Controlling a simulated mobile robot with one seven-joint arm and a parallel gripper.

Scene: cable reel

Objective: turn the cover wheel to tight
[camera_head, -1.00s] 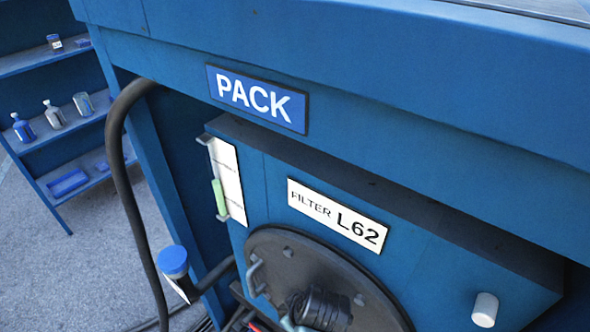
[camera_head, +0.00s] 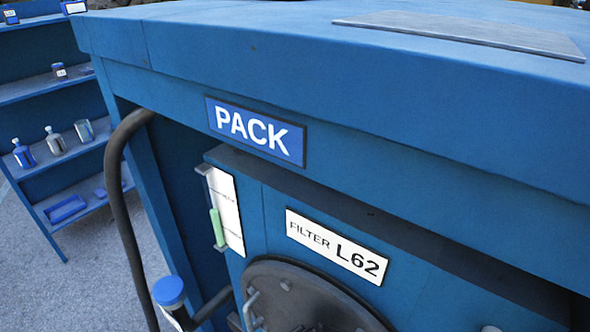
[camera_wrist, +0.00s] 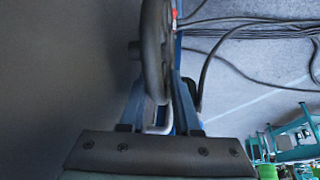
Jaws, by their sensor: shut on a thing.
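In the wrist view a dark wheel (camera_wrist: 152,45) shows nearly edge-on, its rim running down between the two blue fingers of my gripper (camera_wrist: 158,90). The gripper is shut on this rim. A light grey bent handle (camera_wrist: 160,128) shows between the fingers, close to the palm. In the head view the round dark cover (camera_head: 290,288) with bolts sits on the blue filter housing, cut off by the bottom edge. A small grey handle (camera_head: 251,308) is on its left side. My gripper and the gripped wheel rim are outside the head view. No tight mark is readable.
The housing bears a FILTER L62 plate (camera_head: 337,246) and a white gauge with a green slider (camera_head: 226,211). A PACK sign (camera_head: 256,130) is on the blue frame above. A thick hose (camera_head: 118,190) hangs at left. Dark cables (camera_wrist: 250,32) lie on the floor.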

